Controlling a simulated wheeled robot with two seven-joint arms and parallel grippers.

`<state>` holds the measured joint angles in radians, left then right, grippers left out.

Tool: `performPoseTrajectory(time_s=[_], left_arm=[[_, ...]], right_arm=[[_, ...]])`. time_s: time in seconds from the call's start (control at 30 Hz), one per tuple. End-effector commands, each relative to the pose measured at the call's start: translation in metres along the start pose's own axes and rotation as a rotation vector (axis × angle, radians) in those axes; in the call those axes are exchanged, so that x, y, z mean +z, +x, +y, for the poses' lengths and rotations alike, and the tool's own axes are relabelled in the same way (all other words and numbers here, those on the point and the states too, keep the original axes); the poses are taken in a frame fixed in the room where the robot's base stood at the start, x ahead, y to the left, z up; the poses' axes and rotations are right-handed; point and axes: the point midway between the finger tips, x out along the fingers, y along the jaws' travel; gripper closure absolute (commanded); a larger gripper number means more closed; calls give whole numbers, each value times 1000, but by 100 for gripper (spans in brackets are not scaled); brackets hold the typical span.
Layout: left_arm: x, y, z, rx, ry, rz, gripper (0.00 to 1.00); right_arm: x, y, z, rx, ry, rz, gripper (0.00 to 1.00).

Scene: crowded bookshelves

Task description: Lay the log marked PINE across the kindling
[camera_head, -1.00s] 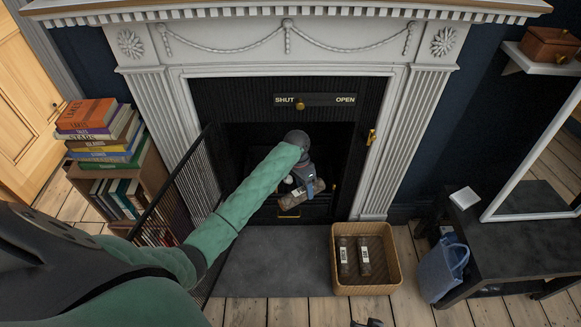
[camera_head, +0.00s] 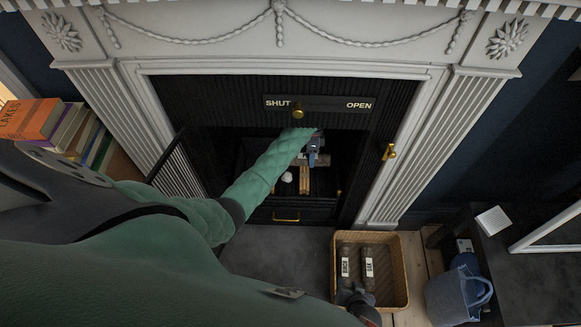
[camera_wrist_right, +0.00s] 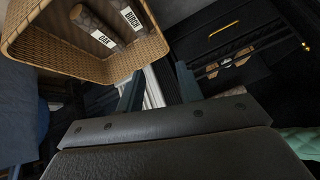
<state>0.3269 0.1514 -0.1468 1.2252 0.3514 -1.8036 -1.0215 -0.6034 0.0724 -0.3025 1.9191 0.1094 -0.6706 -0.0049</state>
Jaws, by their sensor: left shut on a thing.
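My left gripper (camera_head: 313,152) is inside the dark fireplace opening, shut on a log (camera_head: 322,160) that is mostly hidden by the gripper and shadow; its label cannot be read. Pale kindling sticks (camera_head: 304,181) lie in the fireplace just below and in front of it in the picture. Whether the log touches the kindling cannot be told. Light wood also shows in the fireplace in the right wrist view (camera_wrist_right: 236,57). My right gripper (camera_wrist_right: 158,88) is open and empty beside the wicker basket, its fingers apart.
The wicker basket (camera_head: 399,262) holds two logs, BIRCH (camera_head: 345,264) and OAK (camera_head: 368,266). A brass knob (camera_head: 298,112) sits by the SHUT/OPEN plate above the opening.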

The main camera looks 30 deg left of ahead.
Motion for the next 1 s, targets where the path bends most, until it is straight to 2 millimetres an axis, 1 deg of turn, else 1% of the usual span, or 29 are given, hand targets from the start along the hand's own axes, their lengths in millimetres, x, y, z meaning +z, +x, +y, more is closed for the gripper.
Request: performPoseTrajectory(time_s=[0.03, 0.2, 0.3, 0.43, 0.53, 0.67, 0.9, 1.0], left_arm=[[11, 5, -2, 0, -3, -1, 85], [42, 23, -7, 0, -2, 0, 85], [59, 33, -10, 1, -3, 0, 85], [74, 42, -13, 0, -2, 1, 85], [80, 44, -14, -1, -2, 1, 85], [81, 50, -16, 0, -1, 1, 85], [80, 79, -25, 1, -2, 1, 85], [81, 83, -27, -1, -1, 1, 85]], right_arm=[[-1, -1, 0, 0, 0, 0, 64], [-2, -2, 0, 0, 0, -2, 64], [-2, -2, -1, -1, 0, -2, 64], [-2, -2, -1, -1, 0, -2, 64], [-2, -2, -1, -1, 0, -3, 64], [-2, -1, -1, -1, 0, -1, 64], [6, 6, 1, 0, 0, 11, 64], [11, 10, 2, 2, 1, 12, 64]])
